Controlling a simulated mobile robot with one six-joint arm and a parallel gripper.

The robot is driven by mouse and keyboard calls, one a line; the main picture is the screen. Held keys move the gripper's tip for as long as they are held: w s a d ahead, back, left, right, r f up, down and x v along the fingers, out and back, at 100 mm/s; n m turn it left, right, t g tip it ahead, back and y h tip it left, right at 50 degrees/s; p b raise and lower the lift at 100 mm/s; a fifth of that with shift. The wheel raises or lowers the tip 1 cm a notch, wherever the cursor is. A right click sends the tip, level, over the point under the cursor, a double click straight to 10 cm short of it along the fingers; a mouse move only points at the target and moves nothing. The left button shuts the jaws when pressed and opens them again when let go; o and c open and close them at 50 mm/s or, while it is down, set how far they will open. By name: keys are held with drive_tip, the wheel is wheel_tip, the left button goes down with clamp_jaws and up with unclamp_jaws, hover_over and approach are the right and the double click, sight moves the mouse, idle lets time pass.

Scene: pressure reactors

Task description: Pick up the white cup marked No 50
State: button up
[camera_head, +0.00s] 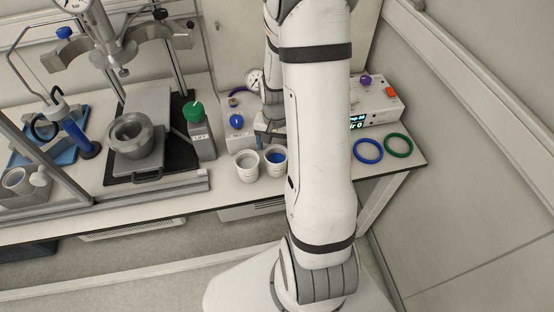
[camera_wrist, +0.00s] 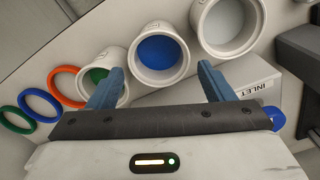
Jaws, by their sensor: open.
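Several white cups stand on the bench, and their small markings are too small to read, so I cannot tell which is No 50. In the head view, one cup with a pale inside (camera_head: 246,168) stands left of one with a blue inside (camera_head: 275,168). The wrist view shows the pale-inside cup (camera_wrist: 225,45), the blue-inside cup (camera_wrist: 135,50) and a green-inside cup (camera_wrist: 122,97). My gripper (camera_wrist: 160,71) is open, its fingers apart with nothing between them, near the blue-inside cup. In the head view my gripper (camera_head: 268,134) is just behind the cups, partly hidden by my arm.
A device with a display (camera_head: 375,108) stands right of my arm. Blue (camera_head: 367,151) and green (camera_head: 398,145) rings lie in front of it. An orange ring (camera_wrist: 53,92) shows in the wrist view. A green-capped bottle (camera_head: 201,135) and metal vessel (camera_head: 135,145) stand left.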

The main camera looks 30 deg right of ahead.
drive_tip(key=shift+f, duration=1.2)
drive_tip(key=shift+s, duration=0.1)
drive_tip(key=shift+c, duration=0.2)
drive_tip(key=c, duration=1.1)
